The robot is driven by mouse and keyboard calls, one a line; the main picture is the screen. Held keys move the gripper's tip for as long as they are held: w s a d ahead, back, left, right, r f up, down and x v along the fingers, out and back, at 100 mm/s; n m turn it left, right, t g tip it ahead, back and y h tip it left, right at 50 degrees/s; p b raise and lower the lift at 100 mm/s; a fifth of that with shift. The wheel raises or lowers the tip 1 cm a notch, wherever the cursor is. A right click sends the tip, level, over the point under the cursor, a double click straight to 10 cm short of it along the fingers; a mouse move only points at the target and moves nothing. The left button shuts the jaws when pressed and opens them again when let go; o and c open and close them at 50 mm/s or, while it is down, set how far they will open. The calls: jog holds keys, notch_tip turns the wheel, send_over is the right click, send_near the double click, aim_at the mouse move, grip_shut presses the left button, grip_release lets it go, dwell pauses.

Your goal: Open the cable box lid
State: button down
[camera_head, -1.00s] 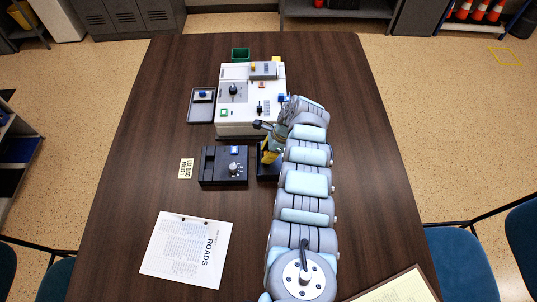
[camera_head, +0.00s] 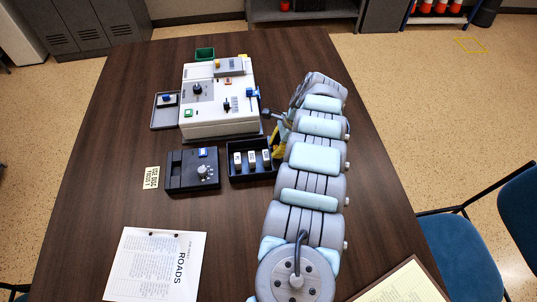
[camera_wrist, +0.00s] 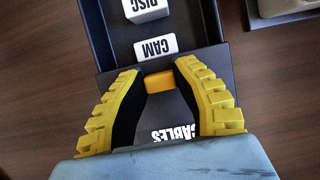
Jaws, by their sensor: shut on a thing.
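The cable box (camera_head: 252,177) is a small black tray right of a black device with a knob. Several white labelled blocks show inside it, and its top is uncovered there. In the wrist view, the box (camera_wrist: 217,60) holds white blocks reading DISC (camera_wrist: 146,8) and CAM (camera_wrist: 157,45). My gripper (camera_head: 278,140) is at the box's right end. In the wrist view my gripper (camera_wrist: 158,76) is shut on an orange tab (camera_wrist: 159,82). The dark lid (camera_wrist: 168,112), lettered CABLES, lies below the tab between the yellow fingers. Its far part is hidden by my gripper.
The black knob device (camera_head: 190,177) stands close left of the box. A white control unit (camera_head: 215,117) stands behind it. A paper sheet (camera_head: 150,265) lies at the front left. The table right of my arm is mostly clear, with a clipboard (camera_head: 402,285) at the front.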

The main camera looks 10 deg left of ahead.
jog(key=shift+w+d+f+b, duration=0.15)
jog(key=shift+w+d+b, duration=0.1)
jog(key=shift+d+b, duration=0.55)
jog(key=c, duration=0.8)
grip_release()
jog(key=shift+o, duration=0.2)
jog(key=shift+r, duration=0.25)
notch_tip(320, 180, up, 10)
jog(key=shift+f, duration=0.15)
